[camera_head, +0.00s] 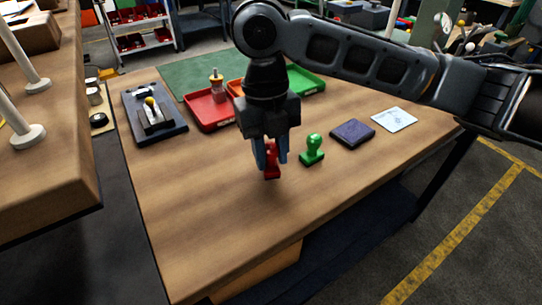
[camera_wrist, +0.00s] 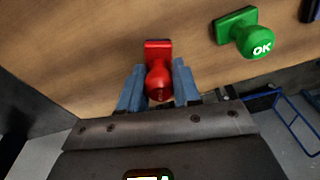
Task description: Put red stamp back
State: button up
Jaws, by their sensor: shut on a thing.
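The red stamp (camera_head: 270,172) is between the fingers of my gripper (camera_head: 270,152), over the front part of the wooden table. In the wrist view the red stamp (camera_wrist: 158,72) shows its round knob between the two blue fingertips (camera_wrist: 158,88), with its rectangular base beyond. My gripper is shut on it. I cannot tell whether the base touches the table. The green stamp (camera_head: 312,150) stands upright to the right of the gripper. It also shows in the wrist view (camera_wrist: 243,34), with "OK" on its knob.
A dark ink pad (camera_head: 352,133) and a white paper (camera_head: 394,119) lie to the right. A red tray (camera_head: 209,112) and a green tray (camera_head: 306,82) sit behind. A black fixture (camera_head: 154,118) stands at the left. The table front (camera_head: 210,235) is clear.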

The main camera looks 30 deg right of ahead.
jog(key=shift+f, duration=0.95)
jog(key=shift+f, duration=0.2)
jog(key=o, duration=0.9)
jog(key=shift+c, duration=0.2)
jog(key=r, duration=0.4)
jog(key=w+r, duration=0.1)
jog(key=r, duration=0.7)
jog(key=shift+w+r, duration=0.15)
jog(key=shift+w, duration=0.1)
